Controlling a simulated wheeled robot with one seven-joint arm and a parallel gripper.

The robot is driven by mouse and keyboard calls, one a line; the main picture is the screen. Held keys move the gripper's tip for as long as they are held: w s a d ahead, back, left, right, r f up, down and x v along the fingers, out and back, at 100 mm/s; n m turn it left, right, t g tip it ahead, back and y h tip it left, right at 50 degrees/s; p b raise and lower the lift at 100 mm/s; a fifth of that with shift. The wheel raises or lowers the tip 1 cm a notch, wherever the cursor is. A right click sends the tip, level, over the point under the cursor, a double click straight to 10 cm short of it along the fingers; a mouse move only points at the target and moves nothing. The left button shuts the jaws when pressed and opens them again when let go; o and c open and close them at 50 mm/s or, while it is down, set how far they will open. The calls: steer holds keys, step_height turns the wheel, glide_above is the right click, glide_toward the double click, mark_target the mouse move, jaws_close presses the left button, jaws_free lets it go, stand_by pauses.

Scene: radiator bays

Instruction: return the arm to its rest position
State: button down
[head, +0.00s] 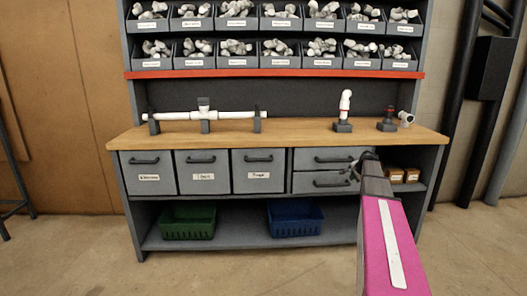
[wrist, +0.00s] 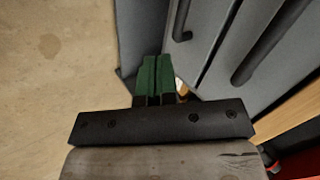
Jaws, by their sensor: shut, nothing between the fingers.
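My arm reaches up from the lower right of the head view, with a pink and white link nearest the camera. My gripper (head: 354,170) is in front of the right end of the small drawers (head: 318,159) in the head view. In the wrist view the green fingers of my gripper (wrist: 157,62) are together with nothing between them. Grey drawer fronts with dark handles (wrist: 262,42) show to the right of the fingers. I cannot tell from these views how far the fingertips are from the bench.
The wooden worktop (head: 290,133) holds a white pipe assembly (head: 180,115), a white upright fitting (head: 344,104) and a dark valve (head: 387,120). A green crate (head: 188,222) and a blue crate (head: 295,218) stand on the lower shelf. The floor (head: 80,255) in front is clear.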

steer(key=s+a+f+n+g, duration=0.2)
steer(key=s+a+f+n, duration=0.3)
steer(key=s+a, duration=0.45)
steer(key=s+a+f+n+g, duration=0.2)
steer(key=s+a+f, duration=0.4)
steer(key=s+a, duration=0.35)
steer(key=s+a+f+n+g, duration=0.1)
steer(key=s+a+n, duration=0.1)
steer(key=s, duration=0.3)
steer(key=s+a+f+n+g, duration=0.1)
steer(key=s+a+f+n, duration=0.1)
steer(key=s+a, duration=0.2)
steer(key=s+a+f+n+g+h, duration=0.1)
steer(key=s+a, duration=0.3)
steer(key=s, duration=0.4)
steer(key=shift+s+f+n, duration=0.25)
steer(key=shift+f+n, duration=0.45)
steer(key=shift+n, duration=0.1)
